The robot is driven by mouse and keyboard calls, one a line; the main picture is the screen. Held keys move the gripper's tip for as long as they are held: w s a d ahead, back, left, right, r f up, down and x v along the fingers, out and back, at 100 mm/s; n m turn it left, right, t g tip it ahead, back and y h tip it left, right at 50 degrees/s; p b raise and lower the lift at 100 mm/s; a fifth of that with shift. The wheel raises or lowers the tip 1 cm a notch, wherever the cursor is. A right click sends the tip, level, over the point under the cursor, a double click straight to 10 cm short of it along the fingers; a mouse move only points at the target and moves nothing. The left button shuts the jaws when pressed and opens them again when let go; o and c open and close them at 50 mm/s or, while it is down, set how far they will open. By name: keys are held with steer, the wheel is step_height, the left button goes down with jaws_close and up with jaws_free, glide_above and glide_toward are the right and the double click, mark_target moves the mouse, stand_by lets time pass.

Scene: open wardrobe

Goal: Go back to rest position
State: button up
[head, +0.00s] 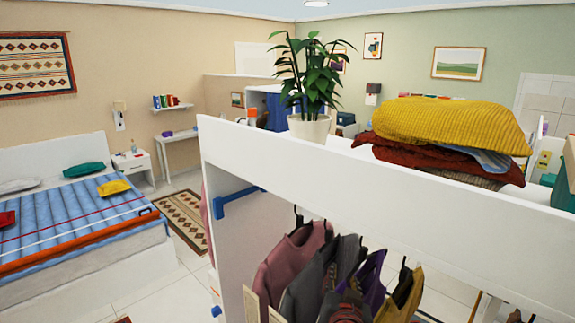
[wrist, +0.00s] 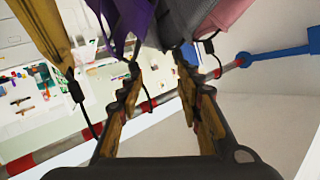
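In the wrist view my gripper (wrist: 158,65) shows two yellow-and-black fingers with a clear gap between their tips. It is open, and I see no garment pinched in it. Purple (wrist: 122,18), grey (wrist: 190,18), pink (wrist: 228,12) and mustard (wrist: 42,35) garments hang near the fingertips. In the head view the wardrobe (head: 390,180) holds the pink (head: 285,262), purple (head: 368,278) and mustard (head: 405,292) garments; I cannot clearly make out my gripper there.
A blue rail bracket (head: 236,203) is on the wardrobe's inner left side. A bed (head: 80,225) is at left, with a patterned rug (head: 182,218) on the open floor between.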

steer(key=s+a+f+n+g+y+b, duration=0.25)
steer(key=s+n+g+y, duration=0.2)
steer(key=s, duration=0.55)
steer(key=s+d+f+g+h+b, duration=0.1)
steer(key=s+d, duration=0.3)
steer(key=s, duration=0.4)
steer(key=s+d+f+g+h+b, duration=0.1)
steer(key=s+d+f+g+b, duration=0.1)
steer(key=s, duration=0.7)
step_height(320, 180, down, 2)
steer(key=shift+s+d+f+n+g, duration=0.15)
steer(key=shift+d+n+g, duration=0.2)
steer(key=shift+d+g, duration=0.5)
